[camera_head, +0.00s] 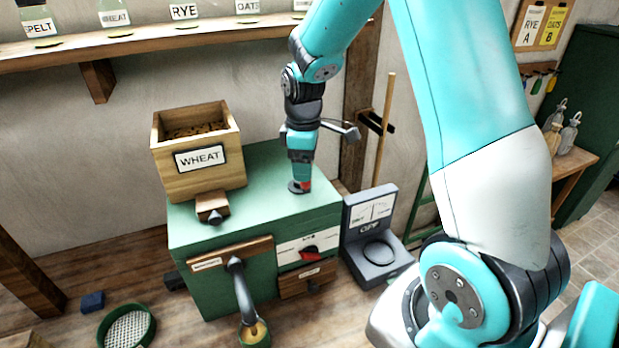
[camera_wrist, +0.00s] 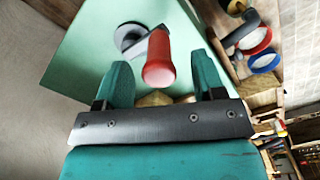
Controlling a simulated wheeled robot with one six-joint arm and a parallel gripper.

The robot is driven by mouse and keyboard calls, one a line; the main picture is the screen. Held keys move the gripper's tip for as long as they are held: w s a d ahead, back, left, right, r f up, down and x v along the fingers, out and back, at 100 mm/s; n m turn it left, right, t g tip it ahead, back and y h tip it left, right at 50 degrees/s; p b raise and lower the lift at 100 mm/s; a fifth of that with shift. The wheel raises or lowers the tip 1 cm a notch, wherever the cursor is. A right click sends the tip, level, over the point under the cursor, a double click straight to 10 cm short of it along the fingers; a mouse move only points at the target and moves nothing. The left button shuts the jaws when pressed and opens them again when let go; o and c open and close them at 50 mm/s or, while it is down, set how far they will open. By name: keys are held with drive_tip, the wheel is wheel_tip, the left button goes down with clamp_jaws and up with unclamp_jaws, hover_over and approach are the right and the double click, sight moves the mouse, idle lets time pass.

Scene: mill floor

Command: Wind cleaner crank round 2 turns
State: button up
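The cleaner is a green cabinet (camera_head: 215,235) with a crank on its top. The crank's red handle (camera_wrist: 159,62) stands up from a grey round hub (camera_wrist: 130,36) in the wrist view. In the head view only a little of the red handle (camera_head: 304,185) shows below my gripper (camera_head: 301,172), above the hub. In the wrist view my gripper (camera_wrist: 162,84) is open, with a green finger on each side of the handle and a visible gap to both. The handle's far end and crank arm are partly hidden.
A wooden WHEAT hopper (camera_head: 183,186) stands on the cabinet, left of the crank. A grey meter box (camera_head: 368,211) stands right of the cabinet. A jar shelf (camera_head: 130,46) runs along the wall above. A spout (camera_head: 241,287) and red knob (camera_head: 309,254) are on the cabinet front.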

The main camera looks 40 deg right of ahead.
wheel_tip(320, 180, up, 9)
drive_tip(key=p, duration=0.7)
drive_tip(key=shift+r+p, duration=0.1)
drive_tip(key=shift+p, duration=0.2)
idle(0.3)
drive_tip(key=shift+a+f+b, duration=0.2)
drive_tip(key=shift+b, duration=0.15)
drive_tip(key=s+a+f+m+y+b, duration=0.1)
drive_tip(key=s+a+f+b, duration=0.3)
drive_tip(key=s+a+b, duration=0.5)
drive_tip(key=s+a+f+y+b, duration=0.3)
drive_tip(key=s+a+b, duration=0.6)
drive_tip(key=s+a, duration=0.3)
drive_tip(key=shift+s+a+f+m+b, duration=0.3)
drive_tip(key=shift+s+f+m, duration=0.1)
drive_tip(key=shift+s, duration=0.35)
